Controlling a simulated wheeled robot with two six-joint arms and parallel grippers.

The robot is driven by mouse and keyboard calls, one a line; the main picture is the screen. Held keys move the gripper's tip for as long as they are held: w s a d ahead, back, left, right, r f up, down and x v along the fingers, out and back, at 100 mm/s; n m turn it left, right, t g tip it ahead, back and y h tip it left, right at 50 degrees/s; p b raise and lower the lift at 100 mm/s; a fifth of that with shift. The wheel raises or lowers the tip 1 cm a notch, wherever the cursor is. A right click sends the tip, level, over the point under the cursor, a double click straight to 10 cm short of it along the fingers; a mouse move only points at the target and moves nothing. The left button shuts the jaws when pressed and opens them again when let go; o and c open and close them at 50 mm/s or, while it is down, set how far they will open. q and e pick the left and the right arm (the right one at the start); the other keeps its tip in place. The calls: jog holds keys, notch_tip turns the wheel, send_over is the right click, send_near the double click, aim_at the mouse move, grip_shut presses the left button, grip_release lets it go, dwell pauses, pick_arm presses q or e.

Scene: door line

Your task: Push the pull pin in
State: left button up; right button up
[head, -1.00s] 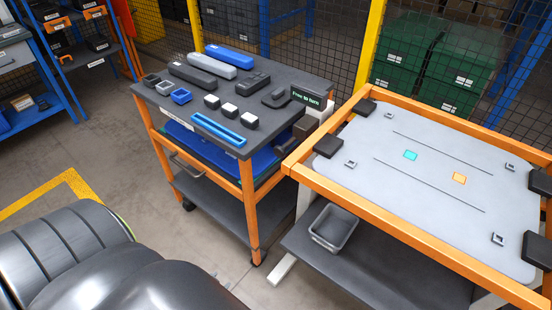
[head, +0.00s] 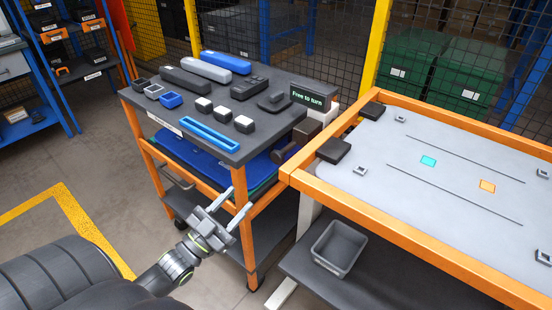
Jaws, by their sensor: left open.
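My left gripper (head: 240,197) is open and empty, in front of the orange-framed cart, with its fingers pointing up and right. It overlaps the cart's front orange leg in the picture. A dark rounded knob (head: 284,153) sticks out below the small display (head: 314,97), which reads "Free to turn". The knob sits beside a pale block (head: 318,118) between cart and table. It may be the pull pin, but I cannot tell for sure. The gripper is below and left of the knob, apart from it. My right gripper is not in view.
The cart's dark top (head: 222,147) carries blue, grey and black parts and a blue tray (head: 209,133). An orange-framed table (head: 410,222) with a light panel stands to the right. A grey bin (head: 339,248) sits on the shelf below it. Open floor lies left.

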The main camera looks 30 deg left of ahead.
aim_at(275, 161)
pick_arm(q)
jog(key=p+x, duration=0.1)
jog(key=x, duration=1.4)
jog(key=shift+w+f, duration=0.1)
